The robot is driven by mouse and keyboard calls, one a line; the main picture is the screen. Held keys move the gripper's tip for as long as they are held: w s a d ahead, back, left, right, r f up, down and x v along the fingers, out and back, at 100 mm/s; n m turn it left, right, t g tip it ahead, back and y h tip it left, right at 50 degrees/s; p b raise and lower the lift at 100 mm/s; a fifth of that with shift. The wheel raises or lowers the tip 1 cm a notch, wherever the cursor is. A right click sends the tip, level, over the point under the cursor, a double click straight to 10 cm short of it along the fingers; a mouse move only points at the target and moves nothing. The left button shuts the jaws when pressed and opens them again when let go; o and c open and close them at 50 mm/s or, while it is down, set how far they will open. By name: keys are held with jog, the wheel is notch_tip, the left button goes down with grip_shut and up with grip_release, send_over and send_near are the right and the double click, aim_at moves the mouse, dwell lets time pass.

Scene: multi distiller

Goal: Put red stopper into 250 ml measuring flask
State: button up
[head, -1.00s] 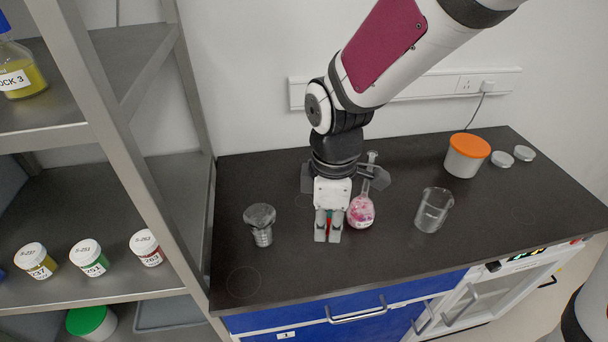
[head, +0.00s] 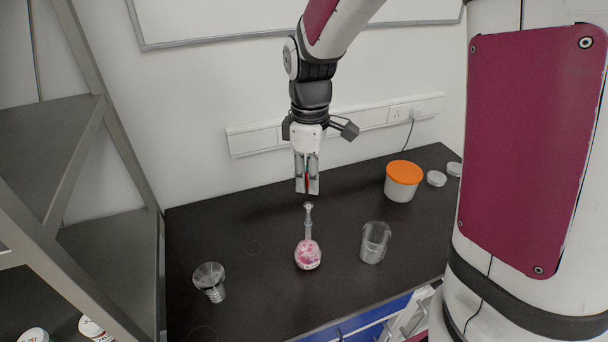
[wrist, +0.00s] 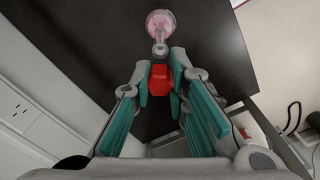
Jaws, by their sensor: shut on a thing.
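The measuring flask (head: 308,253) stands upright on the black bench, with pink contents in its round bulb and a long clear neck. Its mouth is at the top of the neck, and no stopper is in it. My gripper (head: 307,187) is above and just behind the flask mouth in the head view, pointing down. It is shut on the red stopper (head: 307,182), which shows as a narrow red strip between the fingers. In the wrist view the red stopper (wrist: 160,79) sits between the green finger pads, and the flask (wrist: 160,25) is beyond it, apart.
A clear beaker (head: 375,243) stands right of the flask. A glass funnel-topped piece (head: 210,281) stands at the left. A white tub with an orange lid (head: 403,180) and grey discs (head: 436,178) are at the back right. A metal shelf (head: 95,150) borders the left.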

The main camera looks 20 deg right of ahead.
jog(key=shift+f+b, duration=0.8)
jog(key=shift+f, duration=1.2)
jog(key=shift+f, duration=0.65)
dwell(0.8)
jog(key=o, duration=0.8)
jog(key=shift+c, duration=0.2)
notch_tip(320, 180, up, 11)
jog(key=shift+f, duration=0.2)
jog(key=shift+r, duration=0.7)
jog(key=shift+s, duration=0.1)
